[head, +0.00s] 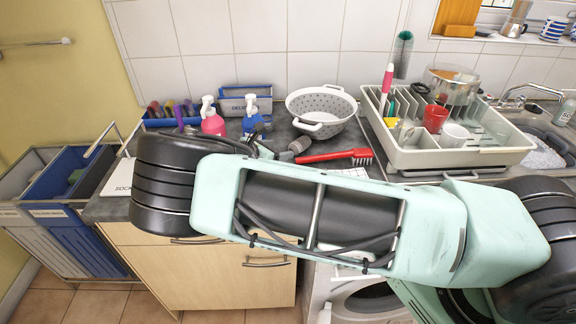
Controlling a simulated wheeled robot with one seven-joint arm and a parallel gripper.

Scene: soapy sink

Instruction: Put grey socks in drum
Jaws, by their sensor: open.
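A white washing machine (315,292) stands under the counter at the bottom middle. Its round dark drum opening (372,300) shows in part, and my arm covers its upper side. A white tray with a label reading "SOCK" (118,182) lies at the left end of the counter, partly behind my arm. I cannot see any socks in it. A small grey roll-like thing (290,152) lies on the counter behind my arm; I cannot tell whether it is the grey socks. My arm crosses the whole view, and my gripper does not show.
A red brush (336,156) and a white colander (322,108) sit on the counter. Pink (212,120) and blue (252,120) pump bottles stand left of them. A dish rack (470,157) is at right. Laundry bins (75,200) stand at far left.

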